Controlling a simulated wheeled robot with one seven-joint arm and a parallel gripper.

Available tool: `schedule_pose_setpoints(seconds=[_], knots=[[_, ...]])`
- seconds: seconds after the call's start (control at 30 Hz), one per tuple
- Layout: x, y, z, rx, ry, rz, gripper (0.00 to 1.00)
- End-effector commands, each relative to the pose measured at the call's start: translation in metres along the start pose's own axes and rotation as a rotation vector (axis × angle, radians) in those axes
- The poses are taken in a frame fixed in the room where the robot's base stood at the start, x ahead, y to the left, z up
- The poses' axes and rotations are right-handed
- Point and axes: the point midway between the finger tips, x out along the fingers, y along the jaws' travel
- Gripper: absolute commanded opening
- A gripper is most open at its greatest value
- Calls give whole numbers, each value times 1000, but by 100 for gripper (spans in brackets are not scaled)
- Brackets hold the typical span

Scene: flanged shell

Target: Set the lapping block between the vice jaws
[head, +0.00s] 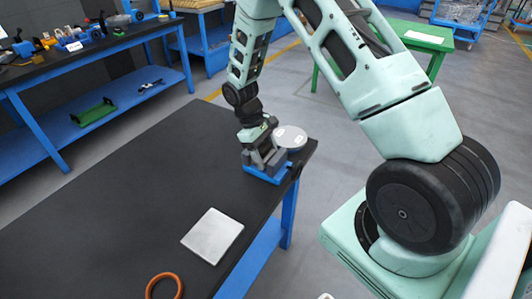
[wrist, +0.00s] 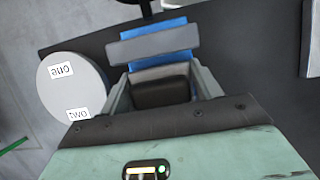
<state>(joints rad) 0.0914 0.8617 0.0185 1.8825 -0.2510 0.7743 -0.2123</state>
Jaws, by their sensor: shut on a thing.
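In the wrist view, one grey jaw (wrist: 152,45) lies across blue parts of the vice. My gripper (wrist: 160,88) is shut on a dark block, which I take to be the lapping block (wrist: 160,94). The block sits between the two grey fingers, just below the visible jaw in the picture. In the head view my gripper (head: 262,150) is right over the vice and hides the block. The other jaw is not clear, so I cannot tell whether the block is between the jaws.
A grey round tin (head: 291,137), labelled "one" and "two" in the wrist view (wrist: 72,85), stands close beside the vice. A pale square plate (head: 212,236) and an orange ring (head: 164,286) lie on the black table (head: 120,200). The table's middle is clear.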

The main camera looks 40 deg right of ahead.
Motion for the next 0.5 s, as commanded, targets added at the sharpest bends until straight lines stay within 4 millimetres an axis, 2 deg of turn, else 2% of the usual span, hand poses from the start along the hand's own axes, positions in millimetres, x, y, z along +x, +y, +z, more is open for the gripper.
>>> schedule_pose_setpoints(seconds=[0.4,0.43,0.5], knots=[[8,0,-3,0,0,0,42],[8,0,-3,0,0,0,66],[7,0,-3,0,0,0,86]])
